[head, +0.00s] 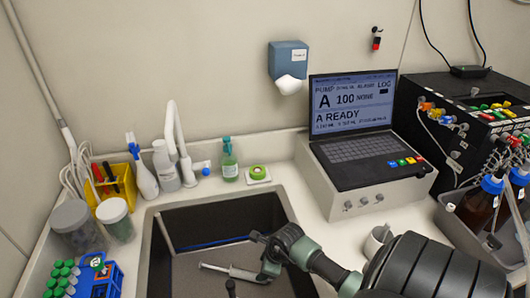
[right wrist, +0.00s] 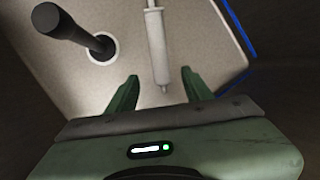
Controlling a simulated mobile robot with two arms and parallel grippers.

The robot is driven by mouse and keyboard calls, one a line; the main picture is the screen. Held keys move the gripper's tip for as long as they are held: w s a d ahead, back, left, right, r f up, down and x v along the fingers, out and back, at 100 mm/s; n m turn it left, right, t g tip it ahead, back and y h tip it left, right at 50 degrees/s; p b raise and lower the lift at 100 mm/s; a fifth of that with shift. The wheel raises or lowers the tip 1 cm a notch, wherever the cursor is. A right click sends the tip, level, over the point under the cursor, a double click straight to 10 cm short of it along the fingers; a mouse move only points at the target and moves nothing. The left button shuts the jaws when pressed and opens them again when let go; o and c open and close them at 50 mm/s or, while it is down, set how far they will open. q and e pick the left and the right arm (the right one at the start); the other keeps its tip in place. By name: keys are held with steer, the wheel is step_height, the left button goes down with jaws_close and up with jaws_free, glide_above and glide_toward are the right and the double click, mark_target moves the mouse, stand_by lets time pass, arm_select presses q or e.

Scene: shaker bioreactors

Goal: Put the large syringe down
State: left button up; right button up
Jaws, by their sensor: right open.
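The large syringe (head: 232,271) is pale and slim, and shows in the sink (head: 290,205) in the head view. In the right wrist view the syringe (right wrist: 156,45) lies over the pale sink floor, its narrow end pointing back between my fingers. My right gripper (head: 264,270) is at the syringe's right end in the head view. Its two green fingers (right wrist: 160,80) are open, one on each side of the syringe end, with gaps to it. The gripper hides part of that end in the head view. My left gripper is out of view.
A dark post (right wrist: 72,30) stands in a white ring on the sink floor beside the syringe. A laptop-like pump controller (head: 352,150), a mug (head: 376,240) and a grey tray of bottles (head: 470,235) are on the right. A blue tube rack (head: 100,283) and jars stand left.

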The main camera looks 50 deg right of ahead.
steer(key=shift+v, duration=1.1)
steer(key=shift+w, duration=0.15)
